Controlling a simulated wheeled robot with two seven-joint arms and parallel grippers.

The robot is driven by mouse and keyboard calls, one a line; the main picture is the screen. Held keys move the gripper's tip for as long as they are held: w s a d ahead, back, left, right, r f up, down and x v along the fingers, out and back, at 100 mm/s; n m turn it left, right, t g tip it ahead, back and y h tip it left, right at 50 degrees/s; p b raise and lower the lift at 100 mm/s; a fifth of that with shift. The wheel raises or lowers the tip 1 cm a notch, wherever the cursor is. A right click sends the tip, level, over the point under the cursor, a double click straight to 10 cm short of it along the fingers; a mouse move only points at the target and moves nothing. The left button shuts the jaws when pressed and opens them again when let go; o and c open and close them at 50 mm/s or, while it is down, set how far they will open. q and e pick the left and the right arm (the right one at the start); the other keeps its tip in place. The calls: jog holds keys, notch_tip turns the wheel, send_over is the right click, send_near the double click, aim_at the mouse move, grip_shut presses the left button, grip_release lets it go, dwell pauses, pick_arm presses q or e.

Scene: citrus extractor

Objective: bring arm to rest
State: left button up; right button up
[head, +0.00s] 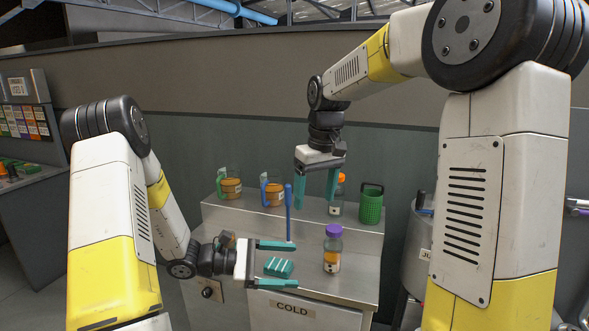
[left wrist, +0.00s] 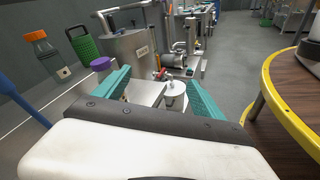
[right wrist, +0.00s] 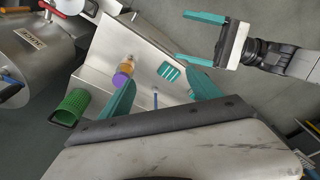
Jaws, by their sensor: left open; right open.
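My left gripper (head: 275,264) is open and empty, level over the lower part of the metal counter in the head view. Its teal fingers also frame nothing in the left wrist view (left wrist: 160,95). My right gripper (head: 315,190) is open and empty, pointing down in front of the raised shelf. In the right wrist view (right wrist: 160,100) its fingers spread above the counter. A purple-capped bottle (head: 333,250) stands upright on the lower counter, right of my left gripper. A teal ribbed block (head: 279,267) shows between the left fingers in the head view, apart from them in the right wrist view.
On the raised shelf (head: 352,223) stand two jars with blue and green handles (head: 230,187), (head: 272,190), an orange-capped bottle (head: 337,195) and a green basket (head: 370,204). A blue rod (head: 288,212) stands upright. A metal tank (head: 418,250) is to the right.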

pick_arm(q)
jog(key=s+a+r+m+g+y, duration=0.3)
jog(key=s+r+m+y, duration=0.5)
jog(key=s+r+m, duration=0.3)
jog(key=s+a+r+m+t+y, duration=0.4)
jog(key=s+a+r+t+y, duration=0.1)
jog(key=a+r+t, duration=0.2)
jog(key=shift+s+a+r+m+y, duration=0.35)
jog(key=shift+a+r, duration=0.25)
jog(key=shift+a, duration=0.45)
pick_arm(e)
jog(key=s+d+r+m+t, duration=0.1)
jog(key=s+d, duration=0.3)
jog(key=s, duration=0.6)
jog(key=s+d+r+m+t+y, duration=0.1)
jog(key=s+d+m+t, duration=0.3)
jog(key=s, duration=0.7)
jog(key=shift+s+d, duration=0.25)
jog(key=shift+d, duration=0.4)
